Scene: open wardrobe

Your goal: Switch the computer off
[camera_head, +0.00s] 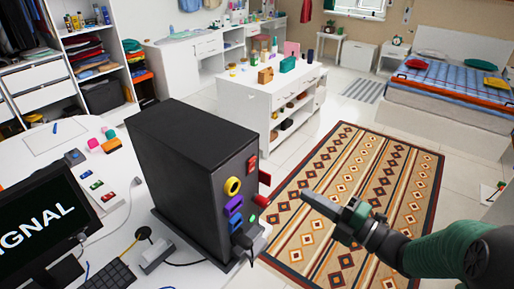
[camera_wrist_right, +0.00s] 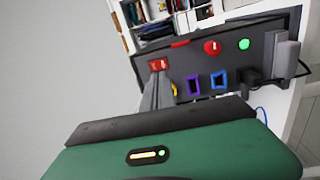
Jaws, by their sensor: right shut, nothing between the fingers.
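The computer (camera_head: 185,150) is a black tower standing on the white desk. Its port face carries a red rocker switch (camera_head: 252,163), a yellow round port, purple and blue sockets, red parts and a lit green button (camera_head: 252,218). The right wrist view also shows the red rocker switch (camera_wrist_right: 158,64) and the green button (camera_wrist_right: 244,44). My right gripper (camera_head: 306,194) is shut and empty, to the right of the tower with a visible gap in the head view. In the wrist view its fingers (camera_wrist_right: 157,85) line up just below the rocker switch. My left gripper is out of view.
A monitor (camera_head: 45,222) reading "IGNAL" stands at the left, with a keyboard (camera_head: 108,276) before it. A black cable plugs into the tower's lower corner (camera_head: 242,240). Open floor with a patterned rug (camera_head: 350,190) lies right of the desk.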

